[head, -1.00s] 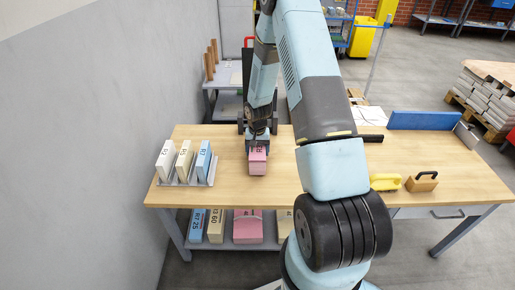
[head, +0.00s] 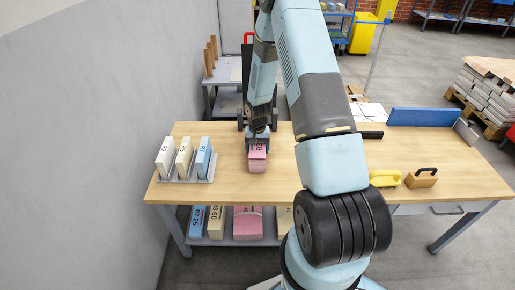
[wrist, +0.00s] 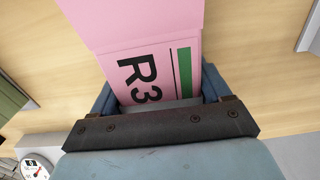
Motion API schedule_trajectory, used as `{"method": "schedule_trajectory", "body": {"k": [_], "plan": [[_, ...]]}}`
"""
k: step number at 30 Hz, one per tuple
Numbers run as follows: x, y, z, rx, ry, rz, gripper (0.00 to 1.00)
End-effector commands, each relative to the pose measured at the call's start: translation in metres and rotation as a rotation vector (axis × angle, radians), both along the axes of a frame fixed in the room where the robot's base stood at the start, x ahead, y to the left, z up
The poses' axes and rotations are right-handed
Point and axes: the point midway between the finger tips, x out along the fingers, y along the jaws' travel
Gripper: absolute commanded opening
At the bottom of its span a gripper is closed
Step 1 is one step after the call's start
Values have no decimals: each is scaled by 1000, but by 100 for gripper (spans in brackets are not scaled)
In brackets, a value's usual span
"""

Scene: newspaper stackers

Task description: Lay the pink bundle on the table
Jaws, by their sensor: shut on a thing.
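The pink bundle (head: 257,165) is at the table (head: 235,187), right of the upright cards in the head view. My gripper (head: 258,141) is above it, pointing down, shut on its upper part. In the wrist view the pink bundle (wrist: 150,40) shows a label reading R3 with a green bar, between the jaws of my gripper (wrist: 155,105). The bundle's lower end is close to the tabletop; I cannot tell if it touches.
A rack (head: 184,177) with white, cream and blue cards stands to the left. A yellow item (head: 385,178) and a wooden block with a dark handle (head: 421,178) lie at the right. A blue panel (head: 426,120) stands at the back right. More bundles, including pink (head: 247,224), sit on the lower shelf.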

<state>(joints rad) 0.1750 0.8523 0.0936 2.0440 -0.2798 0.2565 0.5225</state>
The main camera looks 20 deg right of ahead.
Motion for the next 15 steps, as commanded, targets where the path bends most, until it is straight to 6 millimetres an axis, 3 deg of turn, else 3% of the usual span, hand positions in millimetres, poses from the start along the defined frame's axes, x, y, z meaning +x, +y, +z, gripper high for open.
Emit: {"method": "schedule_trajectory", "body": {"k": [11, 12, 15], "plan": [[1, 0, -5, 0, -2, 0, 0], [1, 0, -4, 0, -2, 0, 80], [1, 0, -5, 0, -1, 0, 89]]}}
